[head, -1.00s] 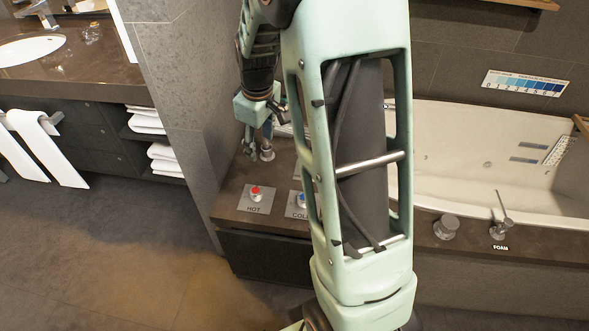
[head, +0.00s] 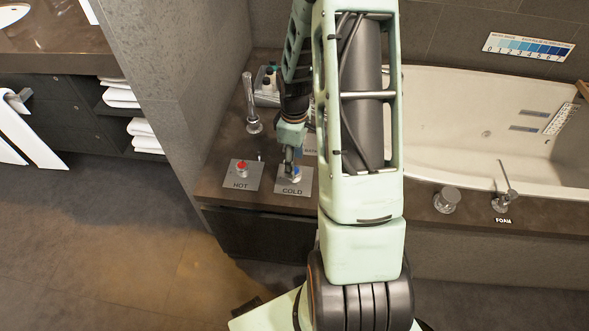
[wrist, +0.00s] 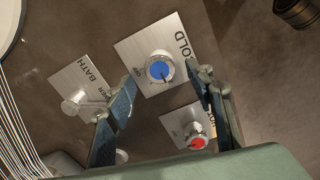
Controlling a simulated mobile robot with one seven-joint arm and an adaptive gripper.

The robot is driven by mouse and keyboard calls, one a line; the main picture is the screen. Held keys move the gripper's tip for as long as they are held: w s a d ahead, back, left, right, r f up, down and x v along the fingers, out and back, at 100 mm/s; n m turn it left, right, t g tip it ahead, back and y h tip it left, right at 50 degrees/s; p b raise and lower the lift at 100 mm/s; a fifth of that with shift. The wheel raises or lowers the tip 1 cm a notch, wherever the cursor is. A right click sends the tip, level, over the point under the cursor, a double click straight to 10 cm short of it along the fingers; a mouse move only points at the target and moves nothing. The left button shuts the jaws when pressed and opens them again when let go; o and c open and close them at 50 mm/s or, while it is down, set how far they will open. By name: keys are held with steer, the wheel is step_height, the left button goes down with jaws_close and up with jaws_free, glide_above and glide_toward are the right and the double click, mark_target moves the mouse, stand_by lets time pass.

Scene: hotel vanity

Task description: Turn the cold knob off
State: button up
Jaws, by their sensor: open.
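The cold knob (wrist: 159,68) is a silver dial with a blue cap on a metal plate lettered COLD (wrist: 136,49). In the head view the knob (head: 295,176) is partly covered by my gripper (head: 290,160). In the wrist view my gripper (wrist: 165,92) is open, with its two dark fingers apart. The cold knob shows just beyond the fingertips, roughly between them. I cannot tell whether either finger touches it.
The hot knob (head: 241,166), with a red cap, sits left of the cold plate. A chrome spout (head: 250,105) stands behind them. A bath plate with a clear knob (wrist: 80,102) is close to one finger. The bathtub (head: 455,120) lies to the right.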

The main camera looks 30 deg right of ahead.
steer(key=shift+f, duration=1.8)
steer(key=c, duration=1.2)
steer(key=shift+o, duration=0.2)
